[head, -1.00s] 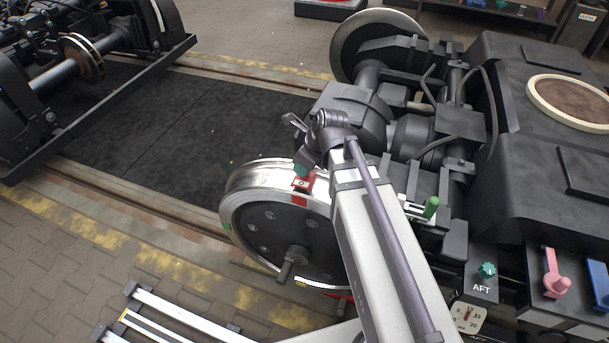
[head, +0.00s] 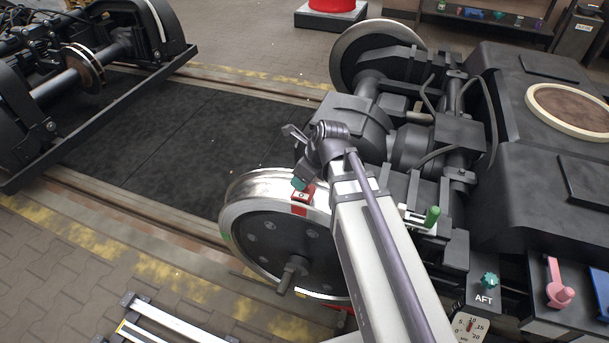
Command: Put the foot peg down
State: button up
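No part is clearly recognisable as the foot peg. A grey peg (head: 293,272) sticks out from the hub of the near wheel (head: 262,232) and points down toward the viewer. A small teal piece (head: 299,184) shows beside a red block (head: 302,194) at the wheel's top rim. My gripper (head: 297,172) is at the end of my arm, over the wheel rim and close to the teal piece. My wrist largely hides the fingers. I cannot tell whether the teal piece is held or only beside the fingers.
A green-handled lever (head: 432,216) stands right of my arm. A teal knob (head: 489,280), a gauge (head: 469,326) and a pink lever (head: 560,288) are at lower right. The bogie (head: 490,110) fills the right. A dark floor mat (head: 170,120) is clear at left.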

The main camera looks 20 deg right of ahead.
jog(key=p+v, duration=1.1)
jog(key=v, duration=0.1)
jog(key=s+a+f+n+g+h, duration=0.1)
jog(key=s+a+n+g+h, duration=0.15)
jog(key=n, duration=1.15)
jog(key=s+a+n+g+h, duration=0.1)
jog(key=s+n, duration=0.3)
jog(key=n, duration=0.9)
notch_tip(320, 180, up, 10)
jog(key=p, duration=0.9)
jog(key=shift+d+p, duration=0.2)
jog(key=shift+p, duration=0.1)
jog(key=shift+f+y, duration=0.1)
jog(key=shift+y, duration=0.15)
